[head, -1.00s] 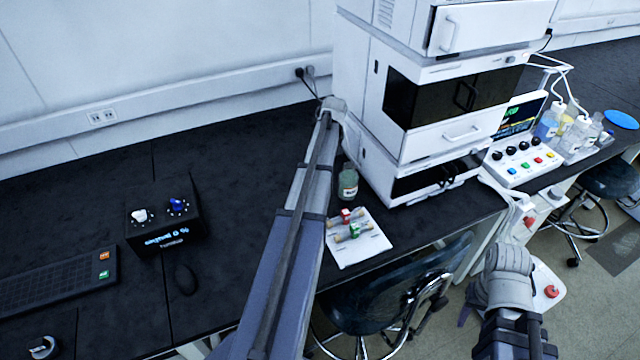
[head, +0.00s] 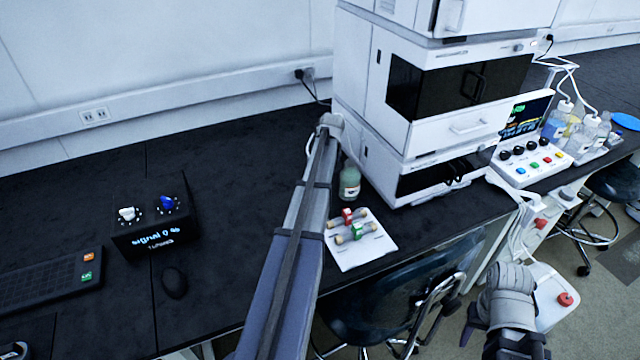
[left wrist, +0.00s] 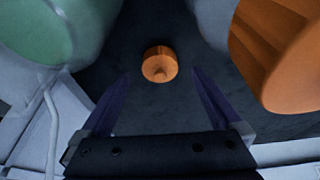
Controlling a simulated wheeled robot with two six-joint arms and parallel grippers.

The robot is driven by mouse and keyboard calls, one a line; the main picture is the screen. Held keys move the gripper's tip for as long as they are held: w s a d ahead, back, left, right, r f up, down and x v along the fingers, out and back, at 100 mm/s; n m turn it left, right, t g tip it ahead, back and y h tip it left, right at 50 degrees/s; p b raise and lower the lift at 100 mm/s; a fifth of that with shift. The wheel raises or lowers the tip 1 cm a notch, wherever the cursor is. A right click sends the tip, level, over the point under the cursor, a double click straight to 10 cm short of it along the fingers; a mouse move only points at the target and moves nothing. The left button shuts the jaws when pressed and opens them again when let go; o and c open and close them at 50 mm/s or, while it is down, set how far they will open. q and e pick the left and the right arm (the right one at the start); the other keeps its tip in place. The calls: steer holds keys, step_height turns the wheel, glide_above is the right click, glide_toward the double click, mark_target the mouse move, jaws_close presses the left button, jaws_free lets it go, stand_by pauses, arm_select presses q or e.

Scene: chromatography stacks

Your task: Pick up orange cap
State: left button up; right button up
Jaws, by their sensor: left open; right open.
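The orange cap (left wrist: 160,62), a small round piece with a nub facing me, lies on the dark surface in the left wrist view. My left gripper (left wrist: 160,76) is open, its two purple fingers pointing toward the cap. The cap appears between the fingertips, with a gap on each side; I cannot tell how far below them it lies. In the head view my left arm runs up the middle, its gripper is hidden, and I cannot make out the cap. My right gripper (head: 467,325) is partly visible at the lower right, off the bench and away from the cap.
In the left wrist view, a green rounded object (left wrist: 35,30) and a large orange object (left wrist: 280,50) flank the cap. In the head view, a green jar (head: 350,184) and a white plate (head: 366,255) stand near the white instrument stack (head: 440,150). A black control box (head: 150,225) is left.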

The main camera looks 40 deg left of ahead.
arm_select(q)
steer(key=b+x, duration=0.2)
steer(key=x, duration=0.1)
steer(key=shift+f, duration=0.25)
steer(key=shift+r, duration=0.1)
arm_select(e)
step_height(320, 180, down, 3)
steer(key=shift+f, duration=0.1)
arm_select(q)
steer(key=c, duration=1.4)
steer(key=shift+r, duration=0.1)
step_height(320, 180, up, 10)
steer(key=p, duration=1)
steer(key=d+r+m+h+p, duration=0.1)
steer(key=d+r+m+p, duration=0.2)
steer(key=m, duration=0.1)
steer(key=d+r+m+t+h+p, duration=0.1)
steer(key=d+r+m+p, duration=0.6)
steer(key=d+m, duration=0.1)
steer(key=shift+w+d+r+t+h+p, duration=0.1)
steer(key=shift+w+r+t+h+p, duration=0.1)
steer(key=shift+w+t+h+p, duration=0.15)
arm_select(e)
step_height(320, 180, up, 21)
steer(key=shift+f, duration=0.15)
